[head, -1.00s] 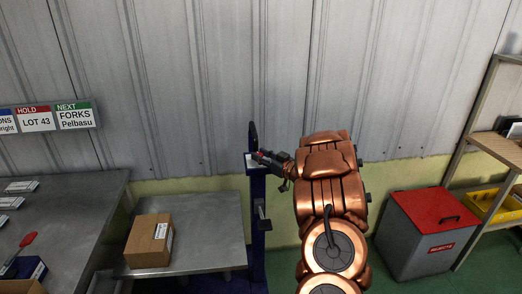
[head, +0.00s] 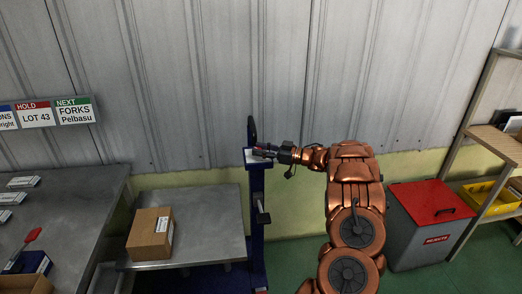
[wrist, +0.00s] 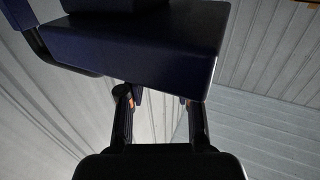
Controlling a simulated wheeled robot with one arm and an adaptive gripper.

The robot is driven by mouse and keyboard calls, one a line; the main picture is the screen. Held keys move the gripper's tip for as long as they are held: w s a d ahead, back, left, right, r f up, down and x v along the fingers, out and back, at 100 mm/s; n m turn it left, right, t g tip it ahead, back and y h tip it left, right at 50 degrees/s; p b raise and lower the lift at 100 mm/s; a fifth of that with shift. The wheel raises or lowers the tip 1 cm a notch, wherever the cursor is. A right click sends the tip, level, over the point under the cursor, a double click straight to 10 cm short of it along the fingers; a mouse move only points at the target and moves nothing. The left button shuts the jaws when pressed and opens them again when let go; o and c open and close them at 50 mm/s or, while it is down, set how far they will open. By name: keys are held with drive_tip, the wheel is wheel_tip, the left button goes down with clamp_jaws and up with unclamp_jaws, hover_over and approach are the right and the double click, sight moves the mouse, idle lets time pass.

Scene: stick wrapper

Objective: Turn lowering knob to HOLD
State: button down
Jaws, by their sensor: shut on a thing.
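A dark blue post (head: 257,200) stands against the wall, with a light plate (head: 250,157) and a black upright loop (head: 251,130) at its top. My gripper (head: 262,152) reaches in from the right, its fingertips at this top beside a small red part. The lowering knob is mostly hidden there, and its setting cannot be read. In the wrist view, my gripper (wrist: 160,112) has its two dark fingers below a big dark blue block (wrist: 135,45). The fingers are spaced apart, with a small dark piece partly visible between them; I take it to be the knob.
A grey table with a cardboard box (head: 150,234) stands left of the post. A darker bench (head: 75,200) is further left, below hanging signs (head: 45,114). A red-lidded grey bin (head: 430,225) and a shelf with a yellow tray (head: 490,196) stand at the right.

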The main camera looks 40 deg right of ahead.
drive_tip(key=shift+n+y, duration=0.3)
drive_tip(key=shift+y, duration=0.1)
idle(0.3)
drive_tip(key=c, duration=0.9)
unclamp_jaws()
drive_tip(key=v, duration=1.2)
drive_tip(key=shift+w+d+r, duration=0.1)
drive_tip(key=shift+r, duration=0.05)
drive_tip(key=shift+w, duration=0.1)
